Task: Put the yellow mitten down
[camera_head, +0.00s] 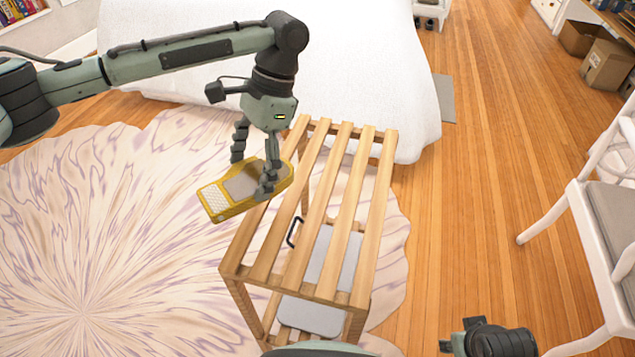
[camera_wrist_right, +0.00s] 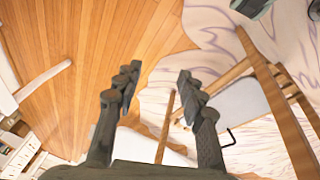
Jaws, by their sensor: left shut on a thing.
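The yellow mitten (camera_head: 217,201) is a flat yellow piece with a grey middle patch and a pale textured end. My left gripper (camera_head: 254,172) is shut on it and holds it tilted, at the left edge of the slatted wooden rack (camera_head: 343,190). Most of the mitten reaches out to the left over the rug. I cannot tell whether it touches the rack. My right gripper (camera_wrist_right: 157,86) is open and empty in the right wrist view. Only part of my right arm shows at the bottom right of the head view.
The slatted top of the rack is bare; grey panels (camera_head: 312,316) show below it. A white-covered bed (camera_head: 360,60) stands behind. A white chair (camera_head: 600,225) is at the right, and cardboard boxes (camera_head: 607,65) lie behind it. The wooden floor (camera_head: 470,200) between is clear.

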